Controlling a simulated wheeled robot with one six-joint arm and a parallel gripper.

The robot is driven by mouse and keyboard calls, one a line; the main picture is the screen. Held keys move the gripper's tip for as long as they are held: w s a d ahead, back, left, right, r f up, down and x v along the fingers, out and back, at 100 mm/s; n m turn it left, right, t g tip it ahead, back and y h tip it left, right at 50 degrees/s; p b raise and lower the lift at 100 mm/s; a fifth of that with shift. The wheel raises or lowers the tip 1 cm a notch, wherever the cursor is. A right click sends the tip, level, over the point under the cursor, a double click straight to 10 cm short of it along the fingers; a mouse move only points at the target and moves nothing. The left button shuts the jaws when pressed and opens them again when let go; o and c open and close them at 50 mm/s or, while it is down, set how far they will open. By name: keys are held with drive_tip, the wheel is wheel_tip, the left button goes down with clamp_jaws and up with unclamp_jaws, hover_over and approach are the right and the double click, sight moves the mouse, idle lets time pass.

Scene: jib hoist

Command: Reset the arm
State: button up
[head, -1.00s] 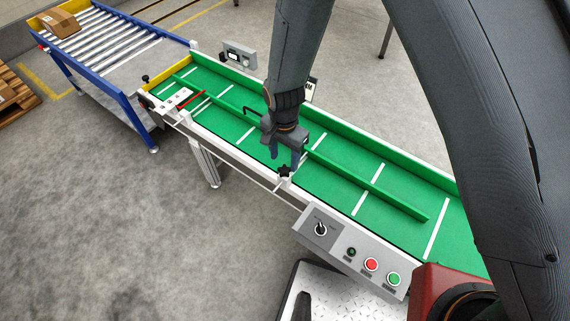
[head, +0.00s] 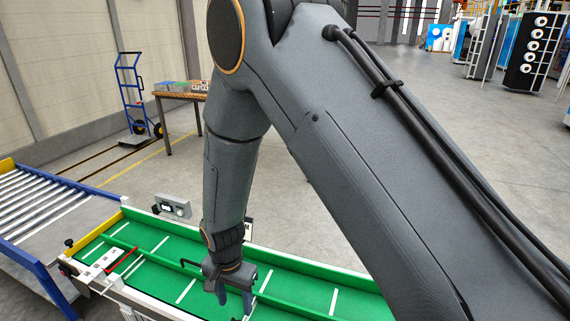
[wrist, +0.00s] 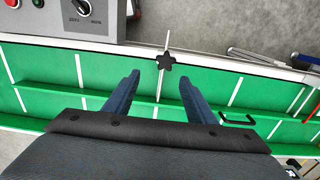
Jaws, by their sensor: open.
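My arm reaches across the head view, and my gripper (head: 235,300) hangs at its end over the green conveyor belt (head: 350,302). In the wrist view my gripper (wrist: 160,88) shows two dark blue fingers spread apart with nothing between them. Past the fingertips is a black star-shaped knob (wrist: 166,61) at the conveyor's white side rail (wrist: 215,66). The fingers look apart from the knob.
A grey control box (wrist: 75,18) with a rotary switch sits beside the belt. A black bent handle (wrist: 237,118) is near the green guide rail. A roller table (head: 45,205) adjoins the belt at left. A wooden table (head: 180,96) and a blue hand truck (head: 132,95) stand behind.

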drive_tip(key=w+d+r, duration=0.3)
drive_tip(key=d+r, duration=0.6)
drive_tip(key=d, duration=0.3)
drive_tip(key=s+d+r+n, duration=0.1)
drive_tip(key=s+d+r, duration=0.2)
drive_tip(key=d, duration=0.5)
drive_tip(key=s+d+r+n, duration=0.1)
drive_tip(key=s+d+r, duration=0.2)
drive_tip(key=d, duration=0.5)
drive_tip(key=s+d+r+n, duration=0.1)
drive_tip(key=s+d+r, duration=0.2)
drive_tip(key=d+r, duration=0.2)
drive_tip(key=d, duration=0.3)
drive_tip(key=shift+t, duration=0.3)
